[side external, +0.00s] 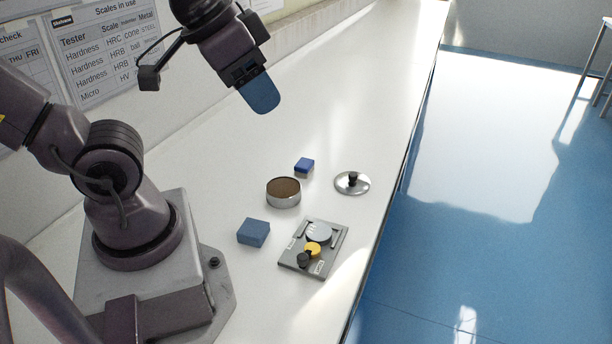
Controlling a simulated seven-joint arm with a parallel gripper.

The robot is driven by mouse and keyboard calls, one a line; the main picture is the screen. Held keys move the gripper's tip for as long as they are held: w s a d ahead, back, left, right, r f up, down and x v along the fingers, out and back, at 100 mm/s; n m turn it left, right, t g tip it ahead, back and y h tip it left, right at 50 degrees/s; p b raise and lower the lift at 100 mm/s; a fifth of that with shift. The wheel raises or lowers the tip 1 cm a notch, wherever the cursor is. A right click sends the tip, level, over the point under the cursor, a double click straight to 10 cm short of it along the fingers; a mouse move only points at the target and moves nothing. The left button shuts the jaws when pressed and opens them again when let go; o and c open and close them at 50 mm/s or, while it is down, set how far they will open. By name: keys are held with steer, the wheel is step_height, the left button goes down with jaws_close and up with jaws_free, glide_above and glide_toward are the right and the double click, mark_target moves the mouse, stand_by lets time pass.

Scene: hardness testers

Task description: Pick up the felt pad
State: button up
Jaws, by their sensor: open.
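I cannot tell for sure which item is the felt pad. A flat grey-blue block (253,232) lies on the white bench near my base.
A round metal lid (352,184) with a black knob lies right of the tin. A grey plate fixture (299,262) with a silver disc, a yellow part and a black knob sits near the bench's right edge. The white bench (345,85) is clear farther back. Wall charts hang at left.

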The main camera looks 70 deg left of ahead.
steer(key=shift+o, duration=0.5)
steer(key=o, duration=0.3)
steer(key=shift+o, duration=0.2)
